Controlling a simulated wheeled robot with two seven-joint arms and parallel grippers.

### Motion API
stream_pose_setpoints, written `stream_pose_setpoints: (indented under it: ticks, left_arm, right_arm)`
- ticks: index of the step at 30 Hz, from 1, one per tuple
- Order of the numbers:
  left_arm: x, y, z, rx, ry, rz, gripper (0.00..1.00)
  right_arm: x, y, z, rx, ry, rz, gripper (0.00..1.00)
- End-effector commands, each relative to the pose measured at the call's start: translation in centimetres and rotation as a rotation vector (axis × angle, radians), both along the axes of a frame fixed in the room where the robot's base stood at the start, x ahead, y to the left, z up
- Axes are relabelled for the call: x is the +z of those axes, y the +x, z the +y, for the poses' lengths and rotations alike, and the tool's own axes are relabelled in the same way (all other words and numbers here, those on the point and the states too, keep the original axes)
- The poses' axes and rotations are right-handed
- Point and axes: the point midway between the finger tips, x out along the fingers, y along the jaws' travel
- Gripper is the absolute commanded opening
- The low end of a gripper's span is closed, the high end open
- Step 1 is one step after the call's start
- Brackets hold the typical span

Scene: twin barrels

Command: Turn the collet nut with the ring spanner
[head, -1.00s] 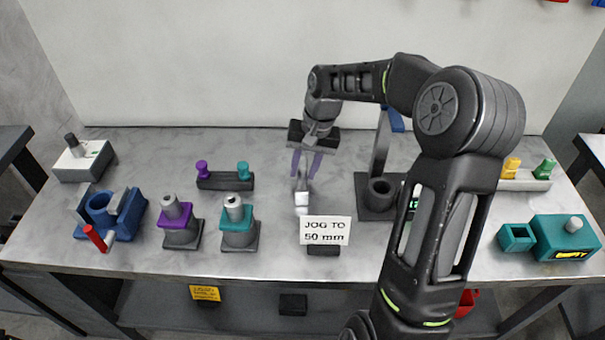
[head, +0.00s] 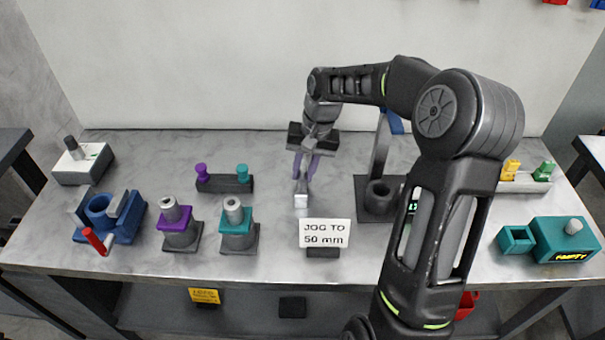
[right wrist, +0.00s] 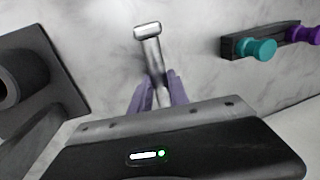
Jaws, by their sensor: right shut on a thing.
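My right gripper (head: 303,176) is shut on a silver tool (head: 301,199) above the middle of the bench. In the right wrist view, the tool (right wrist: 149,40) has a straight shank between the purple fingers (right wrist: 158,92) and a blocky crosswise head. I see no ring opening, so I cannot tell whether it is the ring spanner. A purple-collared barrel (head: 178,225) and a teal-collared barrel (head: 238,226) stand upright to the left, each with a grey cylindrical top. I cannot tell which part is the collet nut. My left gripper is out of view.
A "JOG TO 50 mm" sign (head: 325,233) stands in front of the gripper. A dark post stand (head: 372,208) is close on the right. A knob rack (head: 225,184) lies to the left, beyond the barrels. A blue fixture (head: 125,225) with a red handle is at far left.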

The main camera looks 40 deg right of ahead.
Motion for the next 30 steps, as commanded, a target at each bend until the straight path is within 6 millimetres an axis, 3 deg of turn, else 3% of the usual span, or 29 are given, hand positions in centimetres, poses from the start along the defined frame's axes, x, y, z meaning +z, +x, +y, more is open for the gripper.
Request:
stream_pose_setpoints:
  ticks: [7,19,30]
  left_arm:
    - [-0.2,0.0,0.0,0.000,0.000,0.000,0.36]
    - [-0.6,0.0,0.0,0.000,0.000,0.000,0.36]
    - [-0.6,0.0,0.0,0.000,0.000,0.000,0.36]
  right_arm:
    - [2.0,0.1,-0.1,-0.001,-0.002,-0.005,0.00]
    - [9.1,0.1,0.0,0.000,-0.001,-0.004,0.00]
    - [10.1,0.0,0.0,0.000,0.000,-0.001,0.00]
